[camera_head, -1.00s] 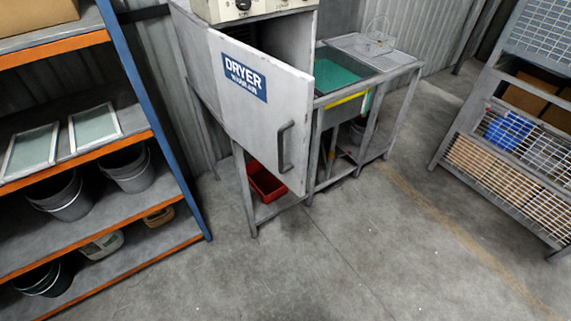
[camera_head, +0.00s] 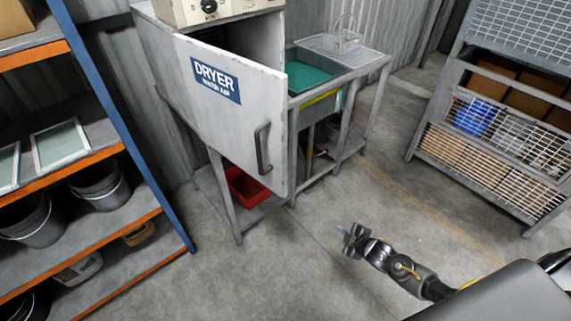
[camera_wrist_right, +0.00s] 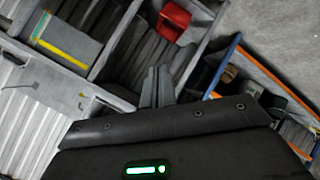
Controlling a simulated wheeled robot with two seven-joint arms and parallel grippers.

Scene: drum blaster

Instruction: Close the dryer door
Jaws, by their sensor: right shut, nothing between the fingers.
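The dryer door (camera_head: 225,105) is a grey-white panel with a blue DRYER label and a dark handle (camera_head: 262,148) near its right edge. It stands open, swung out from the dryer cabinet (camera_head: 160,45), with a dark gap behind it. My right gripper (camera_head: 351,238) is at the lower right of the head view, over the floor, apart from the door and handle. In the right wrist view its fingers (camera_wrist_right: 156,84) are together with nothing between them. My left gripper is not in view.
A shelf rack (camera_head: 113,105) with buckets stands at the left. A sink unit (camera_head: 315,70) adjoins the dryer on the right. A red bin (camera_head: 246,187) sits below the dryer. A mesh cage (camera_head: 495,130) stands at the right. The floor in front is clear.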

